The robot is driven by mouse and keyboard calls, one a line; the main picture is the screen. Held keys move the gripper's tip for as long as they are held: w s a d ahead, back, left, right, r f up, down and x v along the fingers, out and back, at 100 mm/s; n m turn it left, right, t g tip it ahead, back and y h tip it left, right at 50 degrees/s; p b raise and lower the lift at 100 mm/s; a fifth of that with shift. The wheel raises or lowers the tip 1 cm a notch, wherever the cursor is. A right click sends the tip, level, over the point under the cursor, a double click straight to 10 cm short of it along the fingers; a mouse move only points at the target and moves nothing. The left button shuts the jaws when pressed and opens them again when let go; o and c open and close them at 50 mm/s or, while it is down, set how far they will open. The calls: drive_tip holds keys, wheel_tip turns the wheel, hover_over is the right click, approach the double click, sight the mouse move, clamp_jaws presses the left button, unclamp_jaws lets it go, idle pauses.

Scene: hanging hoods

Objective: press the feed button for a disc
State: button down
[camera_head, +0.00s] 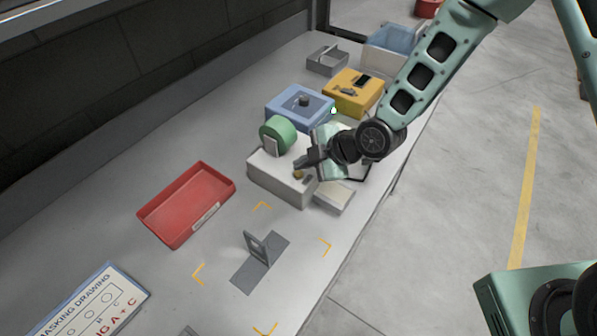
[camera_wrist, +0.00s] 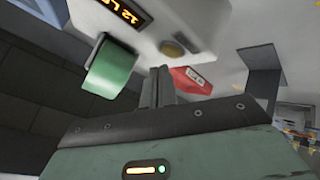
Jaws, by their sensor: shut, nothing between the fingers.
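A white dispenser (camera_head: 272,178) with a green roll (camera_head: 279,133) stands mid-bench. A dull yellow button (camera_head: 298,174) is on it, just below my fingertips in the head view. In the wrist view, the dispenser (camera_wrist: 150,20) fills the top, with an orange-lit display (camera_wrist: 127,12), the green roll (camera_wrist: 112,68) and the round button (camera_wrist: 173,48). My gripper (camera_head: 300,163) is shut and empty; its fingers (camera_wrist: 158,72) point towards the button. I cannot tell whether they touch it. No loose disc can be made out.
A red tray (camera_head: 166,221) lies left of the dispenser. A grey upright bracket (camera_head: 257,247) stands between yellow corner marks in front. Blue (camera_head: 284,100) and yellow (camera_head: 352,80) boxes stand behind. A masking drawing sheet (camera_head: 95,305) lies at lower left.

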drive_tip(key=shift+f, duration=0.15)
drive_tip(key=shift+f+b, duration=0.3)
drive_tip(key=shift+b, duration=0.3)
drive_tip(key=shift+f+b, duration=0.4)
idle(0.5)
drive_tip(key=shift+r, duration=0.1)
drive_tip(key=shift+r+p, duration=0.45)
drive_tip(key=shift+r, duration=0.25)
wheel_tip(320, 180, up, 5)
drive_tip(key=p, duration=0.3)
idle(0.5)
idle(0.7)
